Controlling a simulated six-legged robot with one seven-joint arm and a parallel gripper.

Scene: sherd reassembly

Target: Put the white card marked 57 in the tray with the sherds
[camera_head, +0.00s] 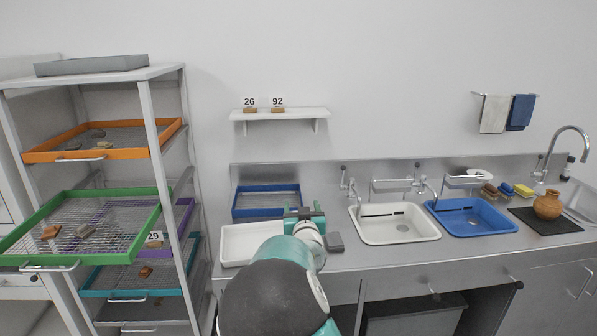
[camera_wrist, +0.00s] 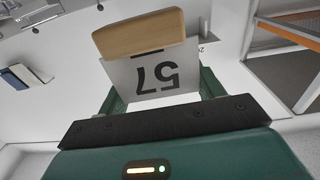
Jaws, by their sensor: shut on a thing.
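The white card marked 57 (camera_wrist: 152,75) shows upside down in the wrist view, with its wooden block (camera_wrist: 140,33). My gripper (camera_wrist: 160,88) is shut on it between the green fingers. In the head view my gripper (camera_head: 304,213) is over the counter, by the right end of a white tray (camera_head: 232,259); the card is hidden there. A green mesh tray (camera_head: 150,215) sticks out of the rack at left with several sherds (camera_head: 84,231). An orange mesh tray (camera_head: 172,130) above it also holds sherds (camera_head: 98,134).
A card 29 (camera_head: 154,236) stands in the rack near a purple tray (camera_head: 186,213); a teal tray (camera_head: 170,292) below holds a sherd. Cards 26 (camera_head: 249,102) and 92 (camera_head: 278,102) stand on the wall shelf. A blue mesh tray (camera_head: 266,188) and two basins are on the counter.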

